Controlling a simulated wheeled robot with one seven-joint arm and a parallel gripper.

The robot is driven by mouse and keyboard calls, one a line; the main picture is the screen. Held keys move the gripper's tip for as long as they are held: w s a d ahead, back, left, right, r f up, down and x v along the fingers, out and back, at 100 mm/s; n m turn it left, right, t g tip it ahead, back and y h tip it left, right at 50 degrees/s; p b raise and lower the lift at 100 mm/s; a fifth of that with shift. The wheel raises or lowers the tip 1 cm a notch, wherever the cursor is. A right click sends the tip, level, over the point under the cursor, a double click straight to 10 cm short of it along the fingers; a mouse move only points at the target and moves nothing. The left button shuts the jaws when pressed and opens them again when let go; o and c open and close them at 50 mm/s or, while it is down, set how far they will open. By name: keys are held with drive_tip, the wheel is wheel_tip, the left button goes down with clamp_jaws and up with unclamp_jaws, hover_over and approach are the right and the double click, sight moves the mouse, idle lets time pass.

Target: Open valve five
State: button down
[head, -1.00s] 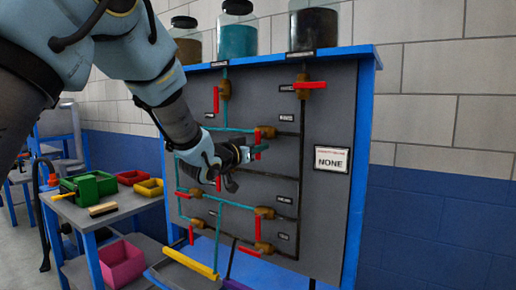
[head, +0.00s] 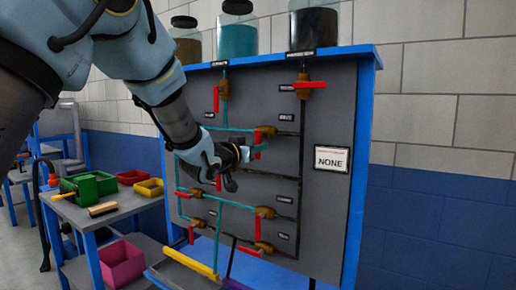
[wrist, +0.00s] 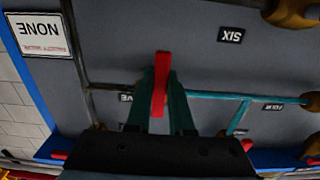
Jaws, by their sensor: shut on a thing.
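Valve five's red handle (wrist: 160,85) stands between the two teal fingers of my gripper (wrist: 160,105) in the wrist view, which is upside down. My gripper is shut on this handle. The valve's label (wrist: 126,98) is partly hidden by a finger, with only its end letters showing. In the head view my gripper (head: 257,150) is at the middle of the grey panel (head: 329,210), and a red handle (head: 258,135) shows just above the fingers. The valve body is mostly hidden behind my gripper.
Other red-handled valves surround it, including a top right one (head: 310,85) and a lower one (head: 265,212). A sign reading NONE (head: 333,159) is at the panel's right. Jars (head: 237,35) stand on top. A side table (head: 115,213) with coloured bins is at left.

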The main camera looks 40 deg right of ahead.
drive_tip(key=shift+f, duration=0.1)
drive_tip(key=shift+w+a+r+m+b, duration=0.1)
drive_tip(key=shift+w+m+b, duration=0.2)
drive_tip(key=shift+m+b, duration=0.85)
drive_tip(key=shift+w+a+r+m+b, duration=0.1)
drive_tip(key=shift+w+m+b, duration=0.2)
drive_tip(key=shift+m+b, duration=0.85)
drive_tip(key=shift+w+a+r+m+b, duration=0.1)
drive_tip(key=shift+w+m+b, duration=0.35)
drive_tip(key=shift+b, duration=1.25)
drive_tip(key=shift+s+m, duration=0.1)
drive_tip(key=shift+m, duration=0.15)
drive_tip(key=c, duration=0.8)
unclamp_jaws()
